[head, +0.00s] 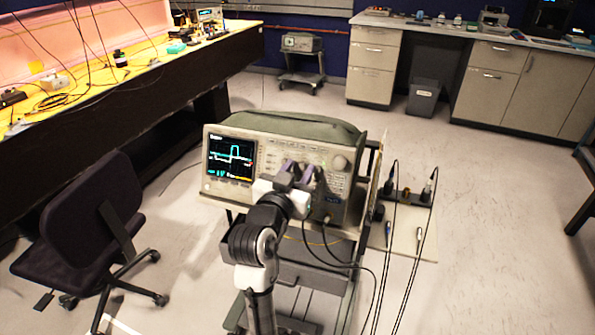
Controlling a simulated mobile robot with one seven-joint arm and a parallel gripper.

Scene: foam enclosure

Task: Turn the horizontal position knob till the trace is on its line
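The oscilloscope (214,188) stands on a cart in the middle of the head view, its front panel facing me. Its screen (230,159) is lit at the panel's left, with a cyan trace (235,152) that has a raised pulse near the middle. Small coloured marks and readouts show on the screen; I cannot read them or tell how the trace sits against its line. My gripper (300,168) is at the middle of the panel, right of the screen, its two fingers pointing at the controls. The horizontal position knob is not distinguishable; my gripper covers that area. Whether the fingers hold anything is unclear.
Black cables (345,262) hang from the panel's lower right. An office chair (80,215) stands at left, below a yellow-topped bench (150,72). Open floor (490,220) lies to the right.

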